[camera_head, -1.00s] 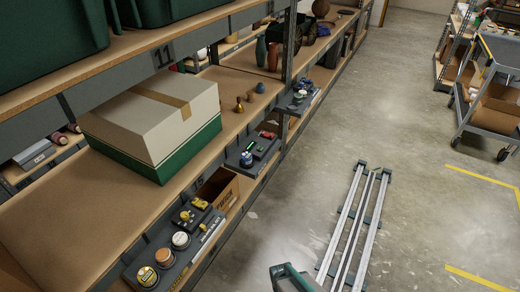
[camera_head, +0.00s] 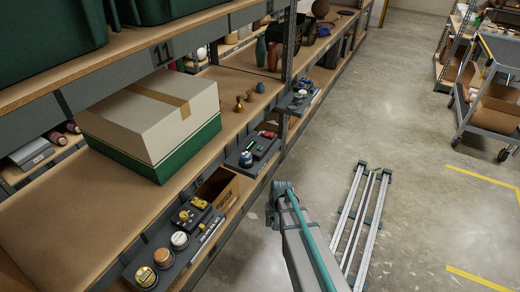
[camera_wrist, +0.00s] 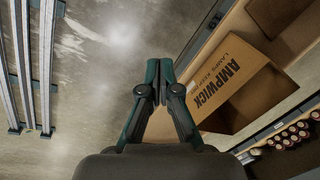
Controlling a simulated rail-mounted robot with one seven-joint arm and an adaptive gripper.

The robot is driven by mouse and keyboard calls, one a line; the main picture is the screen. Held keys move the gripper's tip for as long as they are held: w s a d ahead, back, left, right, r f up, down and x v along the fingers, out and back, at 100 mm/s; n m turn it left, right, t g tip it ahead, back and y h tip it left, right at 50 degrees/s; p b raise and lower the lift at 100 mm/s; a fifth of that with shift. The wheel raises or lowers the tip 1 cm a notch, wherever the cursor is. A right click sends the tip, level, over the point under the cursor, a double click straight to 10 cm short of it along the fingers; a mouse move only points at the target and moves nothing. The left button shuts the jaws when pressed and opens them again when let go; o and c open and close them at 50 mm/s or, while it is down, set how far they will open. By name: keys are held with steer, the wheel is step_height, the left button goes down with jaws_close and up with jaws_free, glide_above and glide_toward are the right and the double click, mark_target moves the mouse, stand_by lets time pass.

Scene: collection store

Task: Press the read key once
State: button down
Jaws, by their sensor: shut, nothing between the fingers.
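I cannot make out which control is the read key. Small dark control panels sit along the shelf edge in the head view. The middle panel (camera_head: 258,159) has a blue-and-white knob, a small green light and a red part. The far panel (camera_head: 300,100) is too small to read. My gripper (camera_wrist: 159,75) is shut and empty in the wrist view, with floor and a cardboard box beyond it. It is apart from the panels.
An open cardboard box (camera_wrist: 235,84) marked AMPWICK is in the wrist view, under the shelf. A grey-and-green carton (camera_head: 155,120) stands on the shelf (camera_head: 70,215). Floor rails (camera_head: 365,215) lie right of my arm.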

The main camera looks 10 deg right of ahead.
steer(key=w+d+r+t, duration=0.2)
steer(key=w+r+t, duration=0.1)
steer(key=w+r, duration=0.8)
step_height(320, 180, up, 15)
steer(key=m+t+y, duration=0.2)
steer(key=t, duration=0.3)
glide_above(261, 148)
steer(key=shift+s+r+b, duration=0.1)
steer(key=shift+r+b, duration=0.1)
steer(key=shift+b, duration=0.1)
steer(key=shift+f, duration=0.1)
steer(key=shift+f+b, duration=2.15)
steer(key=shift+f, duration=2.2)
steer(key=shift+f+b, duration=0.3)
steer(key=shift+f, duration=0.15)
